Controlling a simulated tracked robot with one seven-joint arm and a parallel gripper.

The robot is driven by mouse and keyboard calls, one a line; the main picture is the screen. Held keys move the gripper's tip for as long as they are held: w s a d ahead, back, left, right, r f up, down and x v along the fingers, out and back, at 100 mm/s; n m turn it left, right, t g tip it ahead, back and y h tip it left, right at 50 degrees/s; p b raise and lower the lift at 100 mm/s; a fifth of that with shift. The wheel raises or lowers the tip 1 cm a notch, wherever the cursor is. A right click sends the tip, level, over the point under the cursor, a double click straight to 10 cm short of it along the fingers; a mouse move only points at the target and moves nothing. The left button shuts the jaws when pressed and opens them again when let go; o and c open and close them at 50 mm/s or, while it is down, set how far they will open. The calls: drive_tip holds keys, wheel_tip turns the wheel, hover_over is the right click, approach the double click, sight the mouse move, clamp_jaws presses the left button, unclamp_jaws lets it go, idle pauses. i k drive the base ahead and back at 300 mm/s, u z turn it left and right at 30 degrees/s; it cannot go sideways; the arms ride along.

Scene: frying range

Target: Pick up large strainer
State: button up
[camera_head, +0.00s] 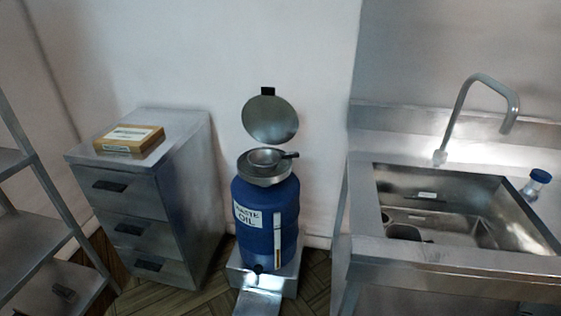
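A metal bowl-shaped strainer (264,156) with a dark handle pointing right sits in the open top of the blue waste oil drum (262,218), inside its metal rim. A dark rounded item (404,232), with what looks like a short handle, lies at the left of the sink basin. I cannot tell whether it is another strainer, or which one is the large strainer. My gripper is not in view.
The drum's round lid (270,119) is raised behind the strainer. A steel drawer cabinet (145,185) with a cardboard box (130,140) stands left. Right is a sink counter (450,262) with a tap (458,110) and a blue-capped bottle (537,184). A shelf rack (35,180) stands far left.

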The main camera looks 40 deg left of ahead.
sight(262, 160)
drive_tip(key=z, duration=0.15)
drive_tip(key=i, duration=0.15)
drive_tip(key=u, duration=2.7)
drive_tip(key=k, duration=1.35)
drive_tip(key=z, duration=0.4)
drive_tip(key=i, duration=1.2)
drive_tip(key=z, duration=0.05)
